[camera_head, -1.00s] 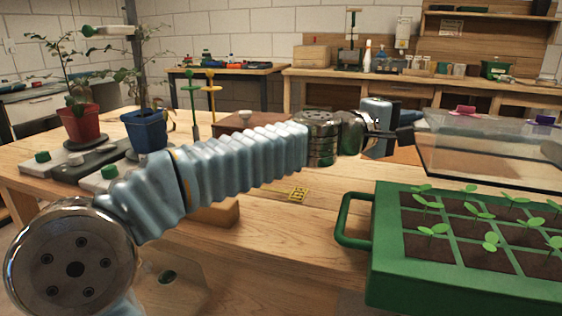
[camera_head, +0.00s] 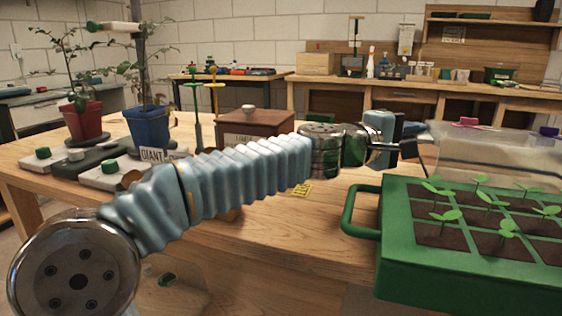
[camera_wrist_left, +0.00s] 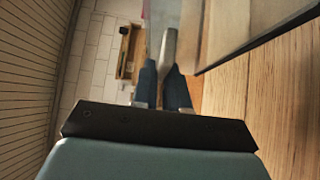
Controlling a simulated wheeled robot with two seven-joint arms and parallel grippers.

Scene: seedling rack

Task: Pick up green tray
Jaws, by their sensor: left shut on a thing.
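The green tray (camera_head: 390,265) stands at the front right in the head view, with soil cells and several small seedlings. Its green handle (camera_head: 348,212) sticks out to the left, and nothing grips it. A clear cover (camera_head: 480,145) is behind the tray; its panel also shows in the left wrist view (camera_wrist_left: 240,28). My left gripper (camera_head: 408,147) is behind the tray, at the cover's left edge. In the left wrist view its fingers are closed around a grey bar (camera_wrist_left: 168,52), which seems to be the cover's handle. My right gripper is in neither view.
A red pot (camera_head: 84,122) and a blue pot (camera_head: 150,128) with plants stand at the left. A brown wooden box (camera_head: 255,125) stands mid-table behind my left arm. Bare wood (camera_head: 300,235) lies left of the tray.

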